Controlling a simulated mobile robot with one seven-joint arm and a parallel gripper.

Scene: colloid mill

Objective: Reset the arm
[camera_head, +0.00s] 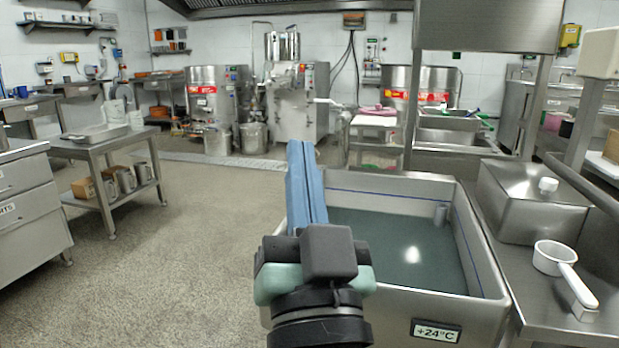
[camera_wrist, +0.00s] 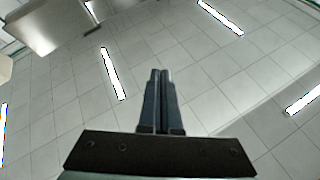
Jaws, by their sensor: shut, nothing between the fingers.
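My gripper (camera_head: 301,150) rises in the middle of the head view, its long blue fingers pressed together and pointing up and away. Nothing is held in it. It stands at the left side of the water-filled steel basin (camera_head: 340,180), with its fingers overlapping the basin's left rim in the picture. In the wrist view my gripper (camera_wrist: 161,72) shows shut and empty against the tiled ceiling and its strip lights, so the wrist camera faces upward.
The basin carries a +24°C display (camera_head: 436,330). A white ladle (camera_head: 556,257) and a steel box (camera_head: 528,200) are on the right counter. A steel table (camera_head: 100,145) stands at left. The colloid mill machine (camera_head: 295,95) is at the back. The floor (camera_head: 170,240) at left is clear.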

